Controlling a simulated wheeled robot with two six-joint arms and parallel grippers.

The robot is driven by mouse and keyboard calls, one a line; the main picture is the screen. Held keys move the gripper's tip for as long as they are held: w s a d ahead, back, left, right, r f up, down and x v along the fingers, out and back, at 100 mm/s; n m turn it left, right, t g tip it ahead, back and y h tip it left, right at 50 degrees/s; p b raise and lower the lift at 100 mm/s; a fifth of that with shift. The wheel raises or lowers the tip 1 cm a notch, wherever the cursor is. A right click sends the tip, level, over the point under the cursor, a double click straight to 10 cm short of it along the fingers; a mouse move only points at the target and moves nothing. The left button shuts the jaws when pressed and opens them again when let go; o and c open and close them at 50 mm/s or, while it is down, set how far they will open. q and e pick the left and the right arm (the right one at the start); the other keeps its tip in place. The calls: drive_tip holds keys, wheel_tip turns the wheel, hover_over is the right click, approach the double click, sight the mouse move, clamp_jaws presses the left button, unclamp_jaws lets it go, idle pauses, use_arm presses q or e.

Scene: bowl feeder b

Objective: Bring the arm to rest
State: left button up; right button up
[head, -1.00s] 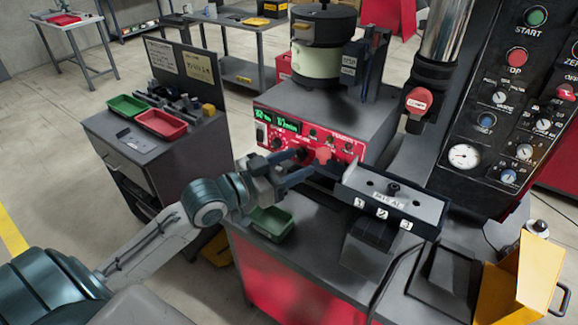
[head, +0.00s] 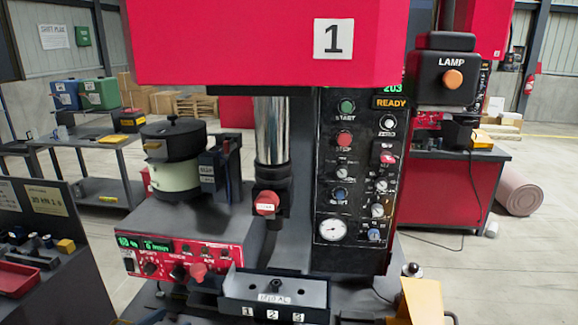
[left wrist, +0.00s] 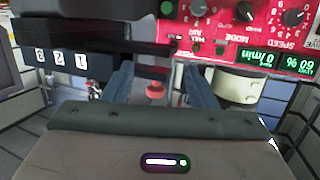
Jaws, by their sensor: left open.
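In the left wrist view, which shows the scene upside down, my left gripper (left wrist: 160,75) is open, with two blue-grey fingers apart. Nothing is seen held between them. Beyond them are the red feeder control panel (left wrist: 225,25) and the cream feeder bowl (left wrist: 240,88). In the head view the feeder panel (head: 180,260) has green displays and a red knob (head: 198,271). My left arm is mostly below the head frame, and its fingertips are hard to make out near the panel's lower edge. My right gripper is in neither view.
A dark tray (head: 275,293) labelled 1, 2, 3 stands right of the feeder panel. The press ram (head: 271,130) hangs behind it, beside the black control panel (head: 352,180). A yellow bin (head: 422,300) is at lower right.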

use_arm(q)
drive_tip(key=s+f+n+g+y, duration=0.4)
drive_tip(key=s+f+g+y, duration=0.45)
drive_tip(key=s+f, duration=1.2)
drive_tip(key=s+a+f+g+h, duration=0.1)
drive_tip(key=a+f+g, duration=0.1)
drive_tip(key=f, duration=1.4)
drive_tip(key=s+a+f+g+h, duration=0.1)
drive_tip(key=a+f+g, duration=0.1)
drive_tip(key=f, duration=1.4)
drive_tip(key=s+a+f, duration=0.1)
drive_tip(key=s+f, duration=1.6)
drive_tip(key=f, duration=0.1)
drive_tip(key=shift+s+g+b, duration=0.35)
drive_tip(key=shift+b, duration=0.1)
